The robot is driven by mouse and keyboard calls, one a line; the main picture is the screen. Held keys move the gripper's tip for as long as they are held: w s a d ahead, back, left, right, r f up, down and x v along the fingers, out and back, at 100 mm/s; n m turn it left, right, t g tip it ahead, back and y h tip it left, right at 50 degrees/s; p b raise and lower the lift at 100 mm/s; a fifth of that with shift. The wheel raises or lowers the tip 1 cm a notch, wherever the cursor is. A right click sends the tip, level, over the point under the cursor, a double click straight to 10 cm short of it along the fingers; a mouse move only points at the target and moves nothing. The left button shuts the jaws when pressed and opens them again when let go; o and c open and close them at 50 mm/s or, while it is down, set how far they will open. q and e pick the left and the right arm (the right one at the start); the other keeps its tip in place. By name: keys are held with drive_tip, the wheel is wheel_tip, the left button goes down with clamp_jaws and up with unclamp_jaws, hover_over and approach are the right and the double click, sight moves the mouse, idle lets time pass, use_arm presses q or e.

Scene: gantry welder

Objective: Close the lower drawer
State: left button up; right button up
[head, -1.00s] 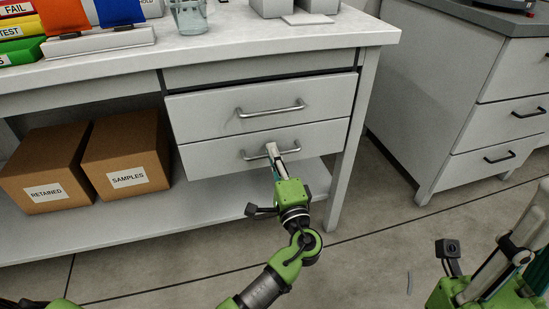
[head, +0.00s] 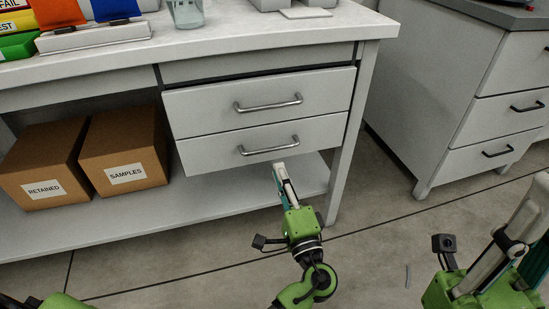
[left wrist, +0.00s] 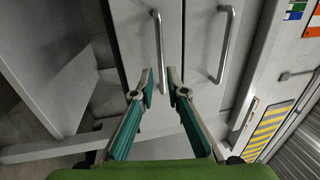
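The lower drawer (head: 215,154) is the lower of two grey fronts under the bench top. Its front looks about flush with the upper drawer (head: 215,115), with no clear gap. Its bar handle (head: 268,150) is bare. My left gripper (head: 280,168) is just below and in front of this handle, apart from it. In the left wrist view its fingers (left wrist: 160,76) are parted with nothing held, and the lower handle (left wrist: 158,45) shows beyond the gap between them. My right gripper (head: 522,225) is at the right edge, its fingertips unclear.
Two cardboard boxes, RETAINED (head: 45,182) and SAMPLES (head: 125,160), sit on the lower shelf (head: 215,205). A bench leg (head: 342,165) stands right of the drawers. Another drawer cabinet (head: 440,90) is at the right. The floor between is clear.

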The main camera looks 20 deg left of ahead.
use_arm(q)
drive_tip(key=shift+v, duration=1.65)
drive_tip(key=shift+f, duration=0.1)
